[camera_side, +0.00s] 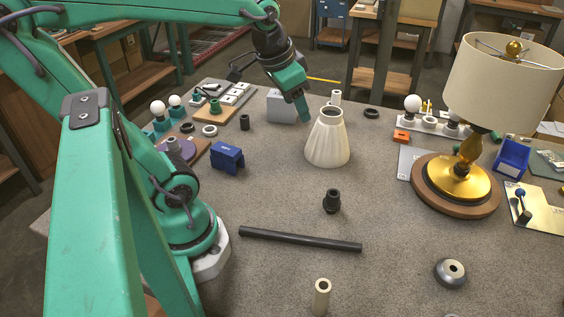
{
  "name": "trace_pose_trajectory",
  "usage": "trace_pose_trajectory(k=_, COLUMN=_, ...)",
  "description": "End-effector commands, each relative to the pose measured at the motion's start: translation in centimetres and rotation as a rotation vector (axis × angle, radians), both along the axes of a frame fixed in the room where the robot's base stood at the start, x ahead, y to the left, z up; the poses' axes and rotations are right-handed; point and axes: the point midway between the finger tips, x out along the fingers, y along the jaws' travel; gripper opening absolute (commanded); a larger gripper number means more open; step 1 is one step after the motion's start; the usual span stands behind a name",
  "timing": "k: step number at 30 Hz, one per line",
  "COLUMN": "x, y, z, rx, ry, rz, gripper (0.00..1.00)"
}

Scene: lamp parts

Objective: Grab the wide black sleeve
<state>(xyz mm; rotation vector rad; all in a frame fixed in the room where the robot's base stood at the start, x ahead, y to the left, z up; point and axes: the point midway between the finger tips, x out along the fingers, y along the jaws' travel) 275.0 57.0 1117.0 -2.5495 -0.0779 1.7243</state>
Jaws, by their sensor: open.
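A short black stepped sleeve (332,202) stands upright on the grey table in front of the cream fluted shade, wider at its lower part. A smaller plain black sleeve (244,122) stands further back on the left; I cannot tell for sure which of the two the task means. My gripper (298,100) is open, above the back of the table, just left of the cream shade. It points down, is apart from both black sleeves, and holds nothing that I can see. One jaw is partly hidden by the wrist.
The cream fluted shade (327,140) stands right of my gripper and a grey box (282,108) behind it. A black rod (300,240) lies in front of the stepped sleeve. A blue block (228,158) is left, an assembled lamp (458,180) right. The table around the stepped sleeve is clear.

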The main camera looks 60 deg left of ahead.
Motion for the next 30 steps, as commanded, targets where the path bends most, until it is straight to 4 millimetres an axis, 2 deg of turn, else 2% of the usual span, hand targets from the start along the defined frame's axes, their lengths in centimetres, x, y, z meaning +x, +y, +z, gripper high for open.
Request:
trace_pose_trajectory(k=9, x=3.7, y=7.1, z=-1.1, rx=0.033, ry=0.109, rz=0.009, gripper=0.55)
trace_pose_trajectory(k=16, x=5.3, y=13.1, z=-2.9, rx=0.036, ry=0.181, rz=0.007, gripper=0.55)
trace_pose_trajectory(k=24, x=5.6, y=20.6, z=-6.1, rx=0.020, ry=0.261, rz=-0.001, gripper=0.55)
trace_pose_trajectory(k=30, x=4.6, y=26.4, z=-9.2, rx=-0.006, ry=0.313, rz=-0.009, gripper=0.55)
